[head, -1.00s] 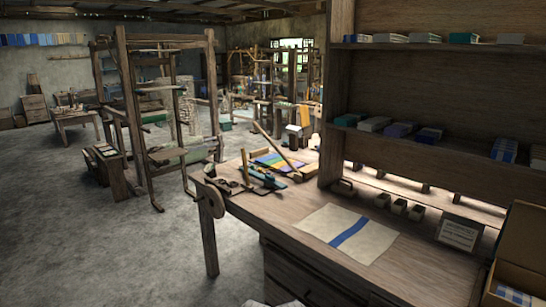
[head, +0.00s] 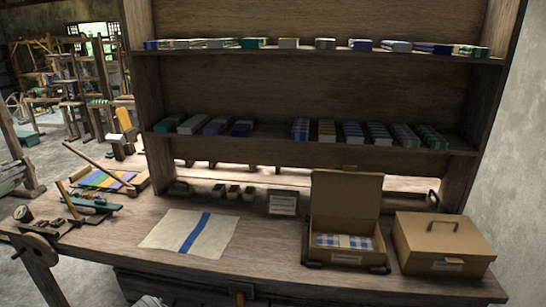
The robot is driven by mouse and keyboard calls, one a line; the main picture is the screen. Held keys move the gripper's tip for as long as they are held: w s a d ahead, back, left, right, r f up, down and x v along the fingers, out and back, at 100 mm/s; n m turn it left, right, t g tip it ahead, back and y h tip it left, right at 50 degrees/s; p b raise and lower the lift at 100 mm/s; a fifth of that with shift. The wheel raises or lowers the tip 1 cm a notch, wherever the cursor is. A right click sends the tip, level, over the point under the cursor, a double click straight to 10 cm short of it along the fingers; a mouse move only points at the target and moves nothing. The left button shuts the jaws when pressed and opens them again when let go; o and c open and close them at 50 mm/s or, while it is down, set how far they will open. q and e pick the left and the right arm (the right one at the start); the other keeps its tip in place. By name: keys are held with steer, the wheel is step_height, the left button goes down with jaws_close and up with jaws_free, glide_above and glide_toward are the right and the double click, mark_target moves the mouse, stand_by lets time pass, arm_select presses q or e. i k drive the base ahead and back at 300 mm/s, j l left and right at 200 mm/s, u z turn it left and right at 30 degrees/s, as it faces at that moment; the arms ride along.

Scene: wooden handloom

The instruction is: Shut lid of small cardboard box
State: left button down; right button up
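A small cardboard box (head: 345,258) stands on the workbench right of centre in the head view. Its lid (head: 346,195) is up, standing roughly upright at the back of the box. Folded blue and white checked cloth (head: 343,241) lies inside. A second cardboard box (head: 445,245) stands just to its right, with its lid shut and a handle on top. Neither of my grippers shows in the head view.
The wooden workbench (head: 270,256) carries a cream cloth with a blue stripe (head: 188,232) at left of the boxes. A small sign (head: 283,202) stands behind. Shelves (head: 315,140) with folded cloths rise at the back. Weaving tools (head: 75,205) lie at the far left.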

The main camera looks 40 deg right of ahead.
mark_target(347, 192)
steer(key=z, duration=1.85)
